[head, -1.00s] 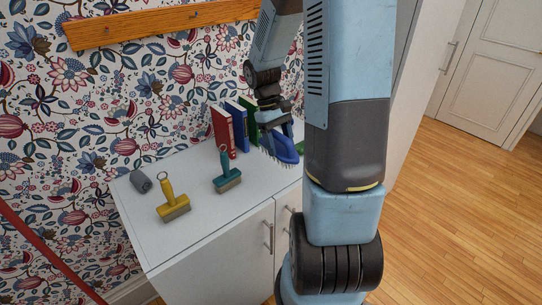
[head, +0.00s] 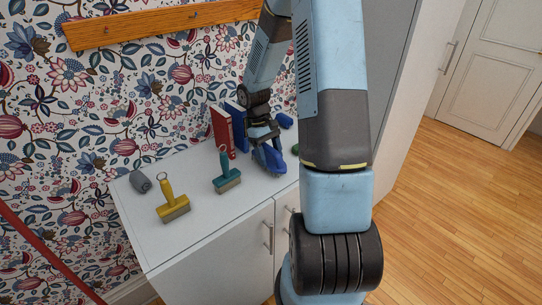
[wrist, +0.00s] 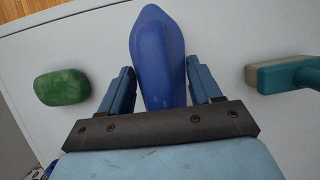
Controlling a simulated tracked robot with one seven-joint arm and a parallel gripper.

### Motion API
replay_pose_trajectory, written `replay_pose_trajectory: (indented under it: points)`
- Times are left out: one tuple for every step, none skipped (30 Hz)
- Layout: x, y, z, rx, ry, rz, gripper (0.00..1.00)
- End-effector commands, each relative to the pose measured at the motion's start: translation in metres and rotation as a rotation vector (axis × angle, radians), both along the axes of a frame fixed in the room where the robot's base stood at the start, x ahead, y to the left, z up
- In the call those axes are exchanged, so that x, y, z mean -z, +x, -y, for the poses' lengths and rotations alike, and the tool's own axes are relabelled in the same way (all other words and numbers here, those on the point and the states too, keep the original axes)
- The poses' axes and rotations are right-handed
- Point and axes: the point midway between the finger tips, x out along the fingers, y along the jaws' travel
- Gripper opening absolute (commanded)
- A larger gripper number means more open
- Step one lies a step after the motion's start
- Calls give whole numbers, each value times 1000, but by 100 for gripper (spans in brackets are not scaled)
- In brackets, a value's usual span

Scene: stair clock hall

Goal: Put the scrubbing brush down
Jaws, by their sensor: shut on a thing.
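The blue scrubbing brush (wrist: 158,55) is between the two fingers of my gripper (wrist: 160,70) in the wrist view, its rounded back towards the camera. In the head view my gripper (head: 266,150) is shut on the brush (head: 275,160), low over the front right part of the white cabinet top (head: 205,203). Its bristles are hidden in both current views. I cannot tell whether the brush touches the top.
A teal-handled brush (head: 226,172), a yellow-handled brush (head: 172,202) and a grey roll (head: 140,181) stand or lie to the left. A red book (head: 222,132) and a blue book (head: 238,124) stand behind. A green lump (wrist: 62,87) lies close by.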

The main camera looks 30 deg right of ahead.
Motion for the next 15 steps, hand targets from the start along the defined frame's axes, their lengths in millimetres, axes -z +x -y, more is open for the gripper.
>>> replay_pose_trajectory:
  points:
    - [5, 0, 0, -1, 1, -1, 39]
    - [7, 0, 0, 0, 1, -1, 39]
    - [7, 0, 0, 0, 0, -1, 35]
    - [7, 0, 0, 0, 0, 0, 35]
    - [7, 0, 0, 0, -1, 0, 35]
    - [7, 0, 0, 0, 0, 0, 35]
    - [7, 0, 0, 0, 0, 0, 35]
    - [7, 0, 0, 0, 0, 0, 35]
    - [7, 0, 0, 0, 0, 0, 68]
    - [7, 0, 0, 0, 0, 0, 70]
    - [7, 0, 0, 0, 0, 0, 73]
    - [7, 0, 0, 0, 0, 0, 77]
    - [7, 0, 0, 0, 0, 0, 80]
    - [7, 0, 0, 0, 0, 0, 83]
    - [7, 0, 0, 0, 0, 0, 87]
